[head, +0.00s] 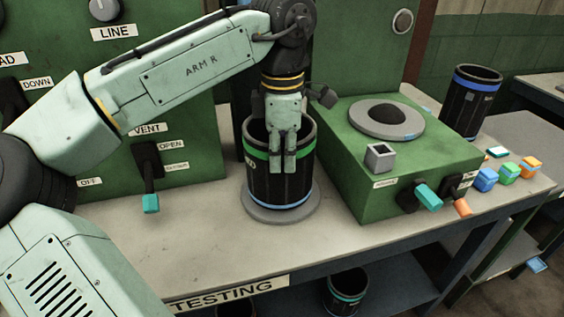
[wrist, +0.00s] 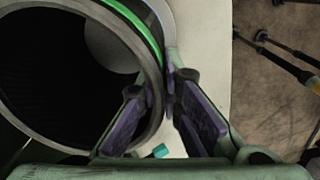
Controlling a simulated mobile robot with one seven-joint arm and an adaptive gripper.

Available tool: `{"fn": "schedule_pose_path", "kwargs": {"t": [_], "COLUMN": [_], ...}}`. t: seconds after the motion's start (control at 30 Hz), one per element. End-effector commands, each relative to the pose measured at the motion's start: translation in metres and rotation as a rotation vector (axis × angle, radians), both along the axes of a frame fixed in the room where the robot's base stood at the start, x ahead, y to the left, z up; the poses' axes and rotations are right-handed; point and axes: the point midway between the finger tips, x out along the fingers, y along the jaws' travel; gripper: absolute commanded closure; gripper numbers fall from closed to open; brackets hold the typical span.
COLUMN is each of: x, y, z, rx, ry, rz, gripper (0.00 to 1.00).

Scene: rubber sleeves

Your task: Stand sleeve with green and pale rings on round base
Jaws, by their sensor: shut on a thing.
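The black sleeve with a green ring near its top and a pale blue ring near its bottom (head: 262,180) is upright over a round grey base (head: 257,214) on the bench. Its lower end looks at or very near the base; a small gap cannot be ruled out. My gripper (head: 290,165) points down at the sleeve's near side and is shut on its wall. In the wrist view, the sleeve's open mouth (wrist: 60,80) fills the left. The gripper (wrist: 165,105) has one finger inside the rim and one outside.
Right of the sleeve stands a green box (head: 350,165) with a grey disc and dark dome (head: 387,117) on top. Another dark sleeve with a blue ring (head: 468,105) is behind it. Small coloured blocks (head: 508,172) lie at right. The bench front (head: 200,245) is clear.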

Motion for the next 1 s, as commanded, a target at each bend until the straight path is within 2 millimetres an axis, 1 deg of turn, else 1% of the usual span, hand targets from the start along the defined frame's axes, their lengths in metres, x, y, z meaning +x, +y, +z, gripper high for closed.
{"fn": "schedule_pose_path", "kwargs": {"t": [0.03, 0.27, 0.43, 0.47, 0.73, 1.0], "x": [0.0000, 0.0000, 0.0000, -0.0003, -0.0004, -0.0005], "y": [0.0002, 0.0000, 0.0000, 0.0003, 0.0003, 0.0003], "z": [-0.0063, -0.0037, -0.0082, -0.0080, -0.0079, -0.0075], "rx": [0.001, 0.000, 0.000, 0.001, 0.001, 0.001], "ry": [-0.001, -0.001, -0.001, 0.001, 0.001, 0.001], "rz": [0.001, 0.000, 0.000, 0.000, 0.000, 0.000], "gripper": [1.00, 1.00, 1.00, 0.92, 0.74, 0.73]}}
